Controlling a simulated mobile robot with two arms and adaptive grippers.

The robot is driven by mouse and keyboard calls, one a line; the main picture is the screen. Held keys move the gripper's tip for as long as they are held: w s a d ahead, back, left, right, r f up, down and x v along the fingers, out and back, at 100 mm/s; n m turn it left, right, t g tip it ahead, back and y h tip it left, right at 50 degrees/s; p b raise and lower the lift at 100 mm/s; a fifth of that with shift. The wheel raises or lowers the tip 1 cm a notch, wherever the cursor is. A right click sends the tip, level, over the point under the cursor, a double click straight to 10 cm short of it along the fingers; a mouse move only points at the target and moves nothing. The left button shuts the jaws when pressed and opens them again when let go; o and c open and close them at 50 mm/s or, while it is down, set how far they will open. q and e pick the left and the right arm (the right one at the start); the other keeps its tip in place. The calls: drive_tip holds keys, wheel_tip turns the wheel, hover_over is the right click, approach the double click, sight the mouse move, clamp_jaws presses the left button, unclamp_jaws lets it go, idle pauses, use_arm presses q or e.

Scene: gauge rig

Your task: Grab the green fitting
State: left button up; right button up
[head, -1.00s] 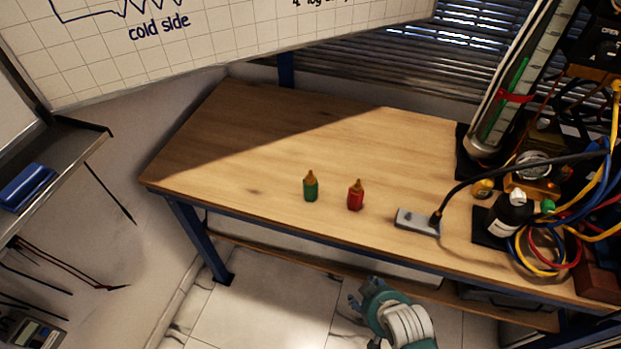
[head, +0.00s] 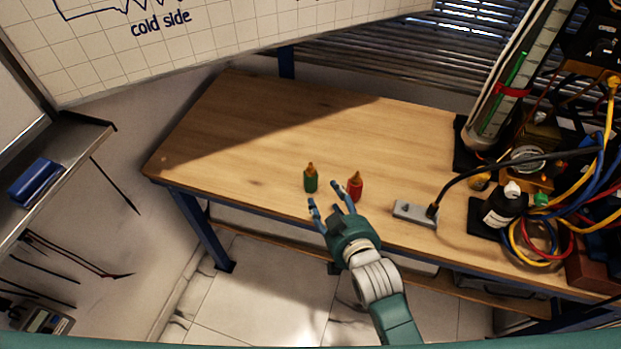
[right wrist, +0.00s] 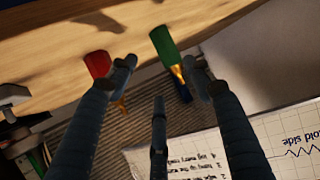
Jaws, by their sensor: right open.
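The green fitting (head: 310,183) stands upright on the wooden bench with its brass-coloured tip up. In the right wrist view the green fitting (right wrist: 163,43) shows between the spread fingers, closer to the right one, which partly overlaps its tip. My right gripper (head: 326,195) is open and empty at the front of the bench, just in front of the green fitting and apart from it. It also shows in the right wrist view (right wrist: 160,75). My left gripper is not in view.
A similar red fitting (head: 355,190) stands close right of the green one, beside a finger; it also shows in the right wrist view (right wrist: 97,63). A grey block with a black cable (head: 413,213) lies further right. Left and back of the bench (head: 240,130) are clear.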

sight(315, 181)
drive_tip(key=x, duration=0.3)
drive_tip(key=r+x, duration=0.1)
drive_tip(key=x, duration=0.1)
drive_tip(key=shift+w+a+f, duration=0.1)
drive_tip(key=shift+w+a, duration=0.1)
drive_tip(key=shift+a, duration=0.1)
drive_tip(key=p+x, duration=0.1)
drive_tip(key=x, duration=0.4)
drive_tip(key=shift+a+p, duration=0.1)
drive_tip(key=shift+p, duration=0.2)
drive_tip(key=shift+w+a+f, duration=0.1)
drive_tip(key=shift+w+f, duration=0.2)
drive_tip(key=shift+w, duration=0.15)
drive_tip(key=shift+s, duration=0.1)
drive_tip(key=c, duration=1.1)
drive_tip(key=shift+r, duration=0.15)
drive_tip(key=shift+c, duration=0.5)
